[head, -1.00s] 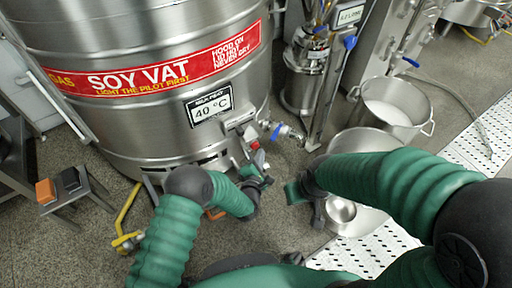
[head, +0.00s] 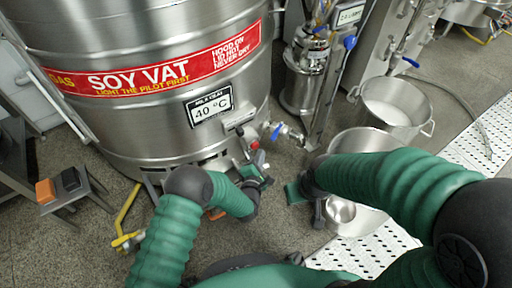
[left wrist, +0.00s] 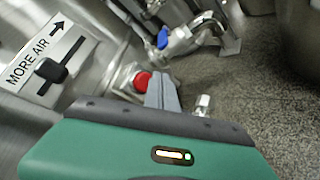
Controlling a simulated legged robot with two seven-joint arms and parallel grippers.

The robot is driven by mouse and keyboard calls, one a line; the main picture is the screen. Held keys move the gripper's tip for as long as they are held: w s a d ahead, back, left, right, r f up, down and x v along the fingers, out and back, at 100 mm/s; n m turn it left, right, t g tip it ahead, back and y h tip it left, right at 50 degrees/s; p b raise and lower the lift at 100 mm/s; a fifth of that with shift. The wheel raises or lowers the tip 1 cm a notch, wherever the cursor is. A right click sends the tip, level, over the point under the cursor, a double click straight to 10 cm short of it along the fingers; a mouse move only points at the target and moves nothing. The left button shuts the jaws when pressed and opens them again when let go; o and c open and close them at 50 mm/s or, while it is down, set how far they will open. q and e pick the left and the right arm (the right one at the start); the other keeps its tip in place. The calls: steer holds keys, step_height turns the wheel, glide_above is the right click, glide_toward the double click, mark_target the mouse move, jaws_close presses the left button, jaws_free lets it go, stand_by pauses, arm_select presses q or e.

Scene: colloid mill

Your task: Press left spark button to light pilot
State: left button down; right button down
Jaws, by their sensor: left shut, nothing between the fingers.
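The soy vat (head: 160,120) is a large steel tank with a red band reading "light the pilot first". A red button (left wrist: 142,81) sits low on the vat's front in the left wrist view; it is a small red spot in the head view (head: 254,144). My left gripper (left wrist: 163,92) is shut and empty. Its grey fingers appear right beside the red button; I cannot tell whether they touch it. In the head view my left gripper (head: 254,172) is low at the vat's front. My right gripper (head: 308,196) points down; its fingers are unclear.
A "more air" slider (left wrist: 52,70) and a blue-handled tap (left wrist: 163,39) flank the button. A yellow gas handle (head: 128,240) is at lower left. A steel pot (head: 425,127) and a ladle bowl (head: 341,211) stand at right.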

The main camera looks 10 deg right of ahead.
arm_select(q)
steer(key=shift+w, duration=0.15)
stand_by(0.4)
steer(key=shift+w+a+r, duration=0.1)
steer(key=shift+w+a, duration=0.05)
steer(key=shift+w, duration=0.1)
steer(key=shift+w+a, duration=0.15)
steer(key=shift+w, duration=0.25)
stand_by(0.6)
steer(key=shift+s, duration=0.1)
steer(key=shift+s+d, duration=0.3)
steer(key=shift+s, duration=0.4)
steer(key=shift+s+d+p, duration=0.3)
steer(key=shift+s, duration=0.5)
steer(key=shift+s+d+p, duration=0.25)
steer(key=shift+s, duration=0.5)
steer(key=shift+s+d+p, duration=0.3)
steer(key=shift+s, duration=0.5)
